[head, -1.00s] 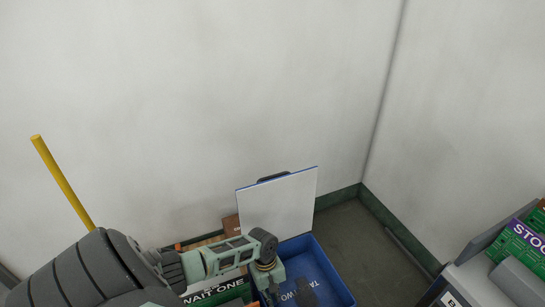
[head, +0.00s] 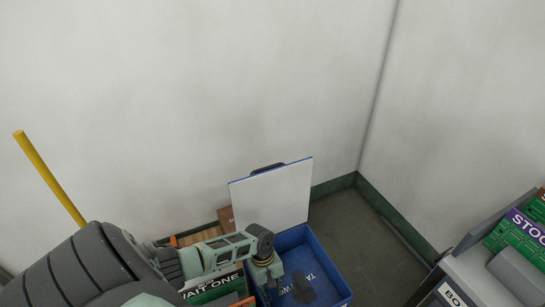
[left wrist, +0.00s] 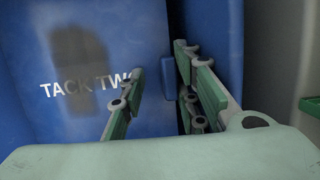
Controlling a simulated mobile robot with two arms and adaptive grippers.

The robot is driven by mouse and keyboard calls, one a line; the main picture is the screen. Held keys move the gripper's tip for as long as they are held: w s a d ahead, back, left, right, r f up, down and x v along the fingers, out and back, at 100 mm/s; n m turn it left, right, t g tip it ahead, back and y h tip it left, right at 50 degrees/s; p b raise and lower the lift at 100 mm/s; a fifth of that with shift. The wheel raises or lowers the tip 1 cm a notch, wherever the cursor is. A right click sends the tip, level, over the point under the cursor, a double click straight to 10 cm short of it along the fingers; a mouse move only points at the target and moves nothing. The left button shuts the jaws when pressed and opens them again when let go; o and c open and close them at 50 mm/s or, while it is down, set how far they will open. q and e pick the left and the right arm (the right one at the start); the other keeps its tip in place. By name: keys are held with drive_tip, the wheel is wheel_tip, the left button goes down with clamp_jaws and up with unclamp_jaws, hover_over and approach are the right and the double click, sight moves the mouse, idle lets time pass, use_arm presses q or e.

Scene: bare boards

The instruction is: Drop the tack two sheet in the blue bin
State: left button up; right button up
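The blue bin (head: 342,293) stands on the floor at the bottom middle of the head view. A blue surface lettered TACK TWO, seemingly the tack two sheet (head: 322,277), lies flat inside it, lettering upside down in the head view. It also shows in the left wrist view (left wrist: 60,120), with its last letter hidden by a finger. My left gripper (head: 266,290) hangs over the bin's left part, pointing down. In the left wrist view its fingers (left wrist: 160,72) are apart with nothing held between them. Its dark shadow falls on the sheet. My right gripper is out of view.
A white upright panel (head: 275,200) with a blue edge stands behind the bin. A yellow pole (head: 48,178) leans at far left. Bare floor (head: 365,250) lies right, before a grey unit with STOC-lettered items (head: 520,240).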

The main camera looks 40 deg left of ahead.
use_arm(q)
drive_tip(key=shift+s+a+f+g, duration=0.2)
drive_tip(key=shift+s+a, duration=0.1)
drive_tip(key=shift+s, duration=0.3)
drive_tip(key=shift+s+a+f+g, duration=0.1)
drive_tip(key=shift+s+a+f, duration=0.15)
drive_tip(key=shift+s, duration=0.3)
drive_tip(key=w+d+v, duration=0.1)
drive_tip(key=v, duration=1.2)
drive_tip(key=shift+w, duration=0.2)
drive_tip(key=shift+w+d, duration=0.1)
drive_tip(key=shift+d, duration=0.1)
drive_tip(key=shift+r, duration=0.1)
